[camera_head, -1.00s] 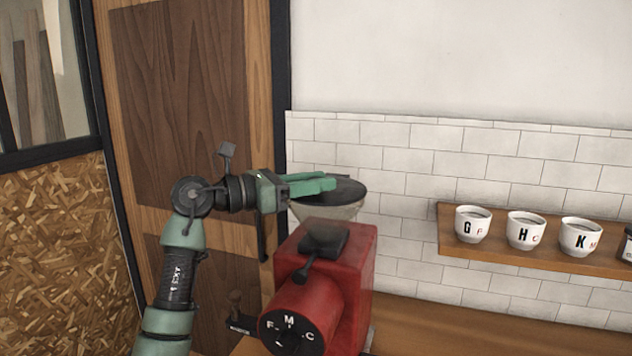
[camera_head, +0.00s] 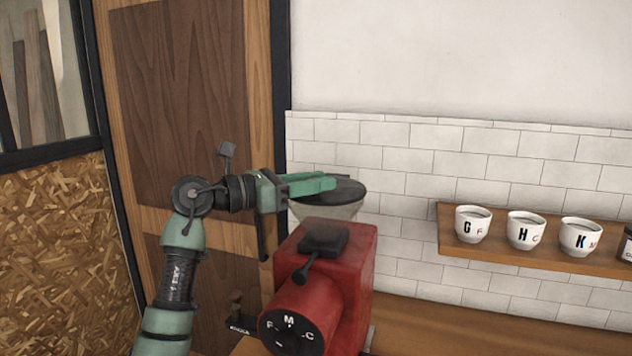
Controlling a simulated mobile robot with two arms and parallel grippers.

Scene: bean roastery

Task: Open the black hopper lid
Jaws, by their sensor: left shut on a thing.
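The black hopper lid (camera_head: 348,190) is a flat dark disc lying on top of the pale, see-through hopper (camera_head: 338,212). The hopper stands on the red grinder (camera_head: 345,270), which has a dial marked F, M and C on its front. My left gripper (camera_head: 328,183) reaches in from the left at lid height, with its green fingers over the lid's left part. It is shut on the lid; the fingers hide the exact grip point. The lid looks level and seated on the hopper's rim. My right gripper is not in view.
The grinder stands on a wooden counter (camera_head: 470,325). A wooden shelf (camera_head: 540,252) on the tiled wall at the right holds white cups (camera_head: 526,231) marked G, H and K, with a dark jar at the edge. Space above the lid is clear.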

